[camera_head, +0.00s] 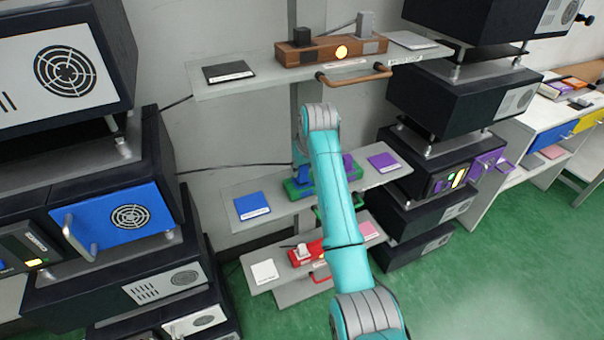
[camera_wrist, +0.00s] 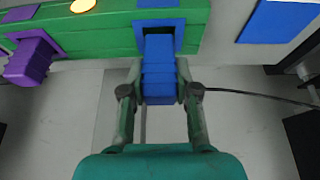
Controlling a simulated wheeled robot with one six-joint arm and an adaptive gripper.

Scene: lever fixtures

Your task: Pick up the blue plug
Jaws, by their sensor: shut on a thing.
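The blue plug (camera_wrist: 158,72) is between the fingers of my gripper (camera_wrist: 158,88) in the wrist view. My gripper is shut on it. The plug's far end meets a blue-framed socket on a green box (camera_wrist: 95,38). I cannot tell how deep it sits. A black cable runs off to the right behind the fingers. In the head view the green box (camera_head: 293,189) is on the middle shelf, partly hidden by my arm.
A purple plug (camera_wrist: 30,62) sits beside the blue one on the green box. Blue (camera_head: 252,205) and purple (camera_head: 384,162) pads lie on the same shelf. A brown box (camera_head: 330,50) is on the shelf above, a red box (camera_head: 303,254) below. Dark cabinets stand at both sides.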

